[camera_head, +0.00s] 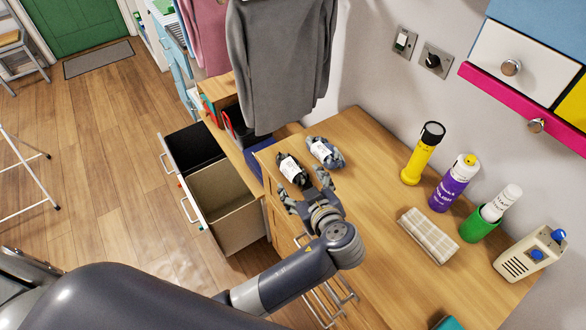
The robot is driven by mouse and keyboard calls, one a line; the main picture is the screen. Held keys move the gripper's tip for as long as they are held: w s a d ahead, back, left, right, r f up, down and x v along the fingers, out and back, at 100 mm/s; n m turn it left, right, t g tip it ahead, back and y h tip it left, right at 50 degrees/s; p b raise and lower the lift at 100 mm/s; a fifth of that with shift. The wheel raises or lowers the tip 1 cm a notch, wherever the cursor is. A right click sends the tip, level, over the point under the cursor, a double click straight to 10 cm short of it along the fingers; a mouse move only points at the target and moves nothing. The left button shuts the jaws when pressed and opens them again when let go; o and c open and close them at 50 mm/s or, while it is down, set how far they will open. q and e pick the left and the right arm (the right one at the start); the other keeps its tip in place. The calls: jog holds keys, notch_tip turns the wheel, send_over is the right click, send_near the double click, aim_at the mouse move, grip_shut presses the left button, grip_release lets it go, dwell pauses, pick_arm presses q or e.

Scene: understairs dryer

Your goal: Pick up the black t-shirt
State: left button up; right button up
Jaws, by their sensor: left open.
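The black t-shirt (292,169) looks like a small dark bundle with a white label. It lies near the left edge of the wooden counter. My left gripper (305,188) is open at the near side of the bundle, its fingers spread toward it. I cannot tell whether the fingers touch it. The gripper hides part of the bundle's near side. My right gripper is not in view.
A blue-grey bundle with a label (325,152) lies close to the right of the black one. Grey clothing (279,62) hangs behind. Open drawers (226,203) are left.

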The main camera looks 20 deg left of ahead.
aim_at(295, 171)
pick_arm(q)
jog(key=p+x, duration=0.1)
jog(key=x, duration=0.4)
jog(key=shift+r, duration=0.15)
jog(key=shift+w+a+f+p, duration=0.2)
jog(key=shift+w+p, duration=0.1)
jog(key=shift+w, duration=0.05)
jog(key=shift+w+a+f+p, duration=0.1)
jog(key=shift+w+f+p, duration=0.1)
jog(key=shift+p, duration=0.1)
jog(key=x, duration=0.1)
jog(key=p+x, duration=0.1)
jog(key=x, duration=0.1)
jog(key=shift+d+f, duration=0.25)
jog(key=shift+w+a+f, duration=0.3)
jog(key=shift+w+f, duration=0.05)
jog(key=shift+f, duration=0.05)
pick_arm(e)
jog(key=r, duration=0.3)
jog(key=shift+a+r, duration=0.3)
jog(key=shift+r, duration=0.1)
pick_arm(q)
jog(key=shift+c, duration=0.3)
jog(key=c, duration=1.2)
